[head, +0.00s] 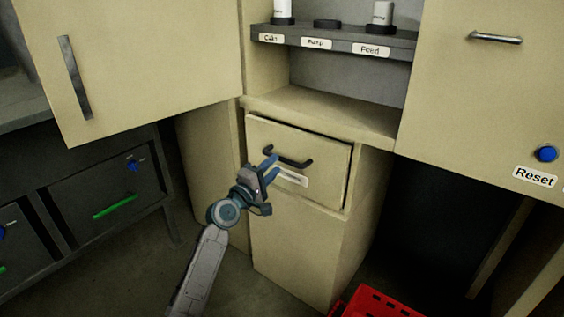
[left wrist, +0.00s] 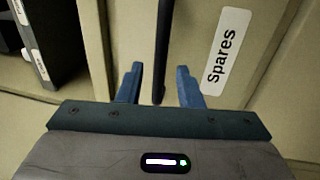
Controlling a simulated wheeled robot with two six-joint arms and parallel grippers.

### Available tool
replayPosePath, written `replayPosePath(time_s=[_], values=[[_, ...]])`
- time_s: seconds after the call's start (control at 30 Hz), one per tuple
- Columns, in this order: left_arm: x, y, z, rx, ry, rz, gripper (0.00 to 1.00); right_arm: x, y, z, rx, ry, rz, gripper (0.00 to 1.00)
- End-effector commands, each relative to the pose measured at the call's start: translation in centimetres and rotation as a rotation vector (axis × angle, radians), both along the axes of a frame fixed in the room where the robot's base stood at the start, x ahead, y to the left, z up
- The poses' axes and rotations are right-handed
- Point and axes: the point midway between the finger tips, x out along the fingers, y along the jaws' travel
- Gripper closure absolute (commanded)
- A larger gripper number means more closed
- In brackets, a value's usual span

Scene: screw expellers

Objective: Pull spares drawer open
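The spares drawer (head: 325,167) is a beige drawer front in the middle cabinet, with a dark gap along its top and right edges. Its black bar handle (head: 290,160) is on the left part of the front. My left gripper (head: 269,168) is at the handle, its blue fingers apart. In the left wrist view, the handle (left wrist: 162,50) runs between the two spread fingers (left wrist: 158,85), with clear space on both sides. The "Spares" label (left wrist: 226,50) is to the right of the fingers. My right gripper is not in view.
A shelf (head: 330,38) labelled Cake, Pump and Feed is above the drawer. A beige door (head: 130,60) hangs at upper left. A red crate (head: 375,303) sits on the floor at lower right. A blue Reset button (head: 545,154) is at right.

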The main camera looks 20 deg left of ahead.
Motion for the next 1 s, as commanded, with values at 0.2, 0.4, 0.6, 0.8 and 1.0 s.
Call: replayPosePath(time_s=[0.2,0.4,0.6,0.8,1.0], values=[[3.1,-1.1,0.5,0.001,0.0,0.0,0.67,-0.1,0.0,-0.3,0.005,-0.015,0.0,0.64],[4.2,-1.5,0.8,0.002,0.0,0.0,0.67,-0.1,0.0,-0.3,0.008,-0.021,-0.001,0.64],[4.3,-1.6,0.8,0.003,0.001,0.0,0.67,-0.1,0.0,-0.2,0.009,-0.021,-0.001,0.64],[4.3,-1.5,0.8,0.003,0.001,0.0,0.95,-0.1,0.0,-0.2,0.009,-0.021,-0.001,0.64],[4.3,-1.5,0.7,0.003,0.001,0.0,1.0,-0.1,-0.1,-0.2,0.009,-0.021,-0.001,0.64]])
